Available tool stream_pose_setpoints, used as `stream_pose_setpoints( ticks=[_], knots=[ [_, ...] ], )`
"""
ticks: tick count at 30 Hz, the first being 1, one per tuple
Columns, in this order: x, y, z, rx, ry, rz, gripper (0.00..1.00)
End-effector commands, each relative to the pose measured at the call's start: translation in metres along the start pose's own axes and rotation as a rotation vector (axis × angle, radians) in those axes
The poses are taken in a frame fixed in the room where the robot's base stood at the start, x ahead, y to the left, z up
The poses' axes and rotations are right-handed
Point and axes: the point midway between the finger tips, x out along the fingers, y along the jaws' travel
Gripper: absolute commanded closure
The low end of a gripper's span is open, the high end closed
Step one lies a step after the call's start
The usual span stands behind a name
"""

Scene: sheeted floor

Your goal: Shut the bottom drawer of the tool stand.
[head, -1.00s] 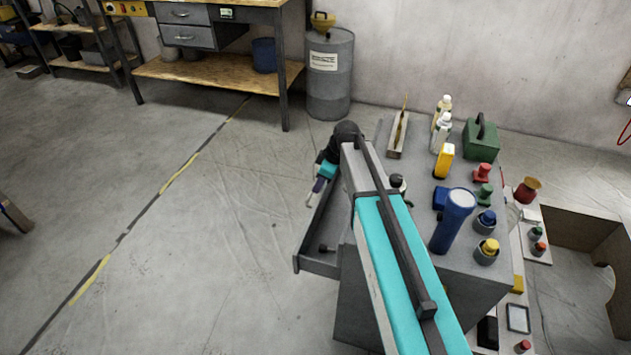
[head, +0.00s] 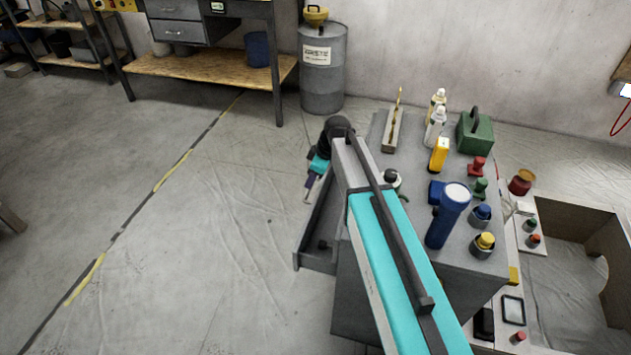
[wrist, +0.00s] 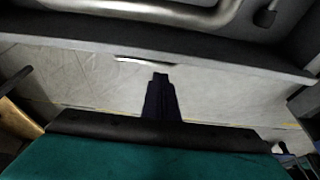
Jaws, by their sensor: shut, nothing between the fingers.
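The tool stand (head: 345,310) is a grey cabinet at the right of the head view. One drawer (head: 318,262) stands pulled out to the left, partly hidden by my arm; I cannot tell its level from the head view. In the wrist view the drawer's front panel (wrist: 215,57) runs across the upper part, with a pale handle strip (wrist: 140,61) on its outer side. My gripper (head: 306,199) is shut and empty. In the wrist view my gripper (wrist: 160,77) is over the floor outside the panel, near the handle; contact is not visible.
A metal tool (wrist: 165,10) lies inside the drawer. On the stand's top are a blue flashlight (head: 447,218), a green box (head: 474,135), bottles and coloured knobs. A drum (head: 322,70) and workbench (head: 205,75) stand behind. The floor left of the drawer is clear.

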Motion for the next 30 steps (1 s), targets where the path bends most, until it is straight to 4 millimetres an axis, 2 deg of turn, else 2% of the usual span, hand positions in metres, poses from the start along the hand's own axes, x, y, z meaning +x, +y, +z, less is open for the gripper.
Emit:
stream_pose_setpoints(
  ticks=[5,18,24,30],
  knots=[
    [0.005,-0.001,-0.022,0.001,0.000,0.001,1.00],
    [-0.067,-0.001,-0.018,0.004,0.001,0.003,1.00],
    [-0.088,0.000,-0.017,0.005,0.000,0.003,1.00],
    [-0.094,0.000,-0.016,0.006,0.000,0.002,1.00]
  ],
)
